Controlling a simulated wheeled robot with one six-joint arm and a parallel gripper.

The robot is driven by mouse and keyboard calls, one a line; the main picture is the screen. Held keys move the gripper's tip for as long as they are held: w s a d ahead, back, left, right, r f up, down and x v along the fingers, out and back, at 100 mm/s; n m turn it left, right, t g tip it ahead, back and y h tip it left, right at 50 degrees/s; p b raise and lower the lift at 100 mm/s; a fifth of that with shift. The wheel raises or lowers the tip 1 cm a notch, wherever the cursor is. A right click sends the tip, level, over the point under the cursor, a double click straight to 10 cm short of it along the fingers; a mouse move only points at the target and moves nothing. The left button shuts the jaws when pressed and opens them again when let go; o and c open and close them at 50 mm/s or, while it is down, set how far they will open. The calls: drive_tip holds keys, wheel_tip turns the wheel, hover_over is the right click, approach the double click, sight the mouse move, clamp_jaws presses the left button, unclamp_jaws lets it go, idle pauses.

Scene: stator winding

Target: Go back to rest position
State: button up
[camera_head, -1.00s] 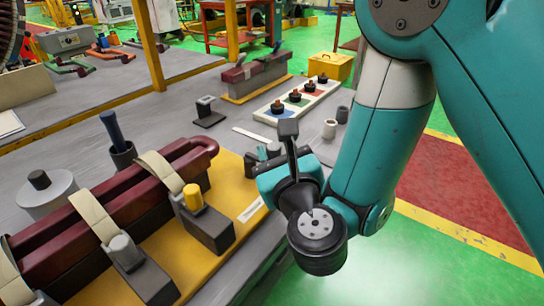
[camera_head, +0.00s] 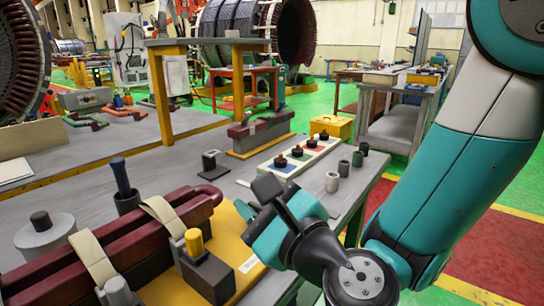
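My gripper (camera_head: 266,198) shows in the head camera view at the end of my teal arm, over the front right edge of the grey workbench. It is dark and seen partly from behind, and its fingertips point up and left. I see nothing held in it, but the finger gap is too small to judge. It appears above and right of the yellow plate (camera_head: 243,262) and apart from the yellow-topped clamp block (camera_head: 206,272). My arm runs from the gripper to the upper right.
Dark red coils (camera_head: 130,238) lie strapped at the left front. A white strip (camera_head: 305,152) with several black-knobbed parts sits behind the gripper, with small cylinders (camera_head: 333,181) beside it. A yellow box (camera_head: 332,127) and another workbench (camera_head: 397,128) stand further back. Green floor is open between benches.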

drive_tip(key=s+a+r+n+g+y, duration=0.1)
drive_tip(key=s+n+g+y, duration=0.15)
drive_tip(key=n+g, duration=0.45)
drive_tip(key=s+n+g+y, duration=0.1)
drive_tip(key=s+n+g, duration=0.25)
drive_tip(key=n, duration=0.65)
drive_tip(key=s+d+f+n+g+h, duration=0.2)
drive_tip(key=s+d+n+h, duration=0.25)
drive_tip(key=d, duration=0.35)
drive_tip(key=s+d+f+n+g+h, duration=0.3)
drive_tip(key=d+n+h, duration=0.3)
drive_tip(key=d, duration=0.2)
wheel_tip(320, 180, up, 13)
drive_tip(key=d+p, duration=0.1)
drive_tip(key=p, duration=1.1)
drive_tip(key=shift+s+d, duration=0.15)
drive_tip(key=shift+s, duration=0.3)
drive_tip(key=shift+f+n, duration=0.1)
drive_tip(key=shift+n, duration=0.15)
